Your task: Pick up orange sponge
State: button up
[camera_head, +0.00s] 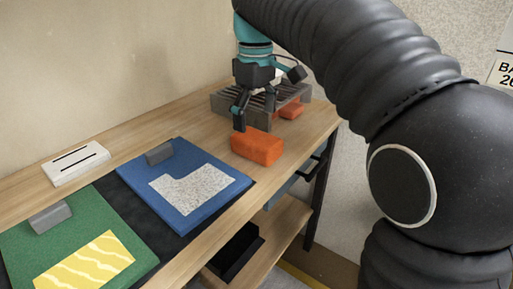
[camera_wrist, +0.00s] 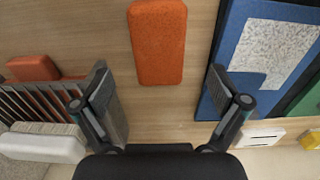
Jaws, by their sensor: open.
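The orange sponge (camera_head: 257,147) is a rounded block lying on the wooden bench. In the head view it is just in front of my gripper (camera_head: 241,118), to the right of the blue board. In the wrist view the sponge (camera_wrist: 157,43) lies at the top middle, ahead of and between my fingers. My gripper (camera_wrist: 162,92) is open with its fingers wide apart and nothing between them. A second orange block (camera_head: 291,108) is by the grey rack; it also shows at the left in the wrist view (camera_wrist: 33,68).
A slatted grey rack (camera_head: 228,101) stands behind the sponge. The blue board (camera_head: 205,214) with a speckled sheet and the green board (camera_head: 30,241) with a yellow sheet lie to the left. A white slotted block (camera_head: 76,163) sits near the wall. The bench's front edge is close to the sponge.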

aim_at(257, 137)
jog(key=shift+f+b, duration=0.4)
jog(key=shift+f, duration=2.4)
jog(key=shift+d, duration=0.1)
jog(key=c, duration=1.1)
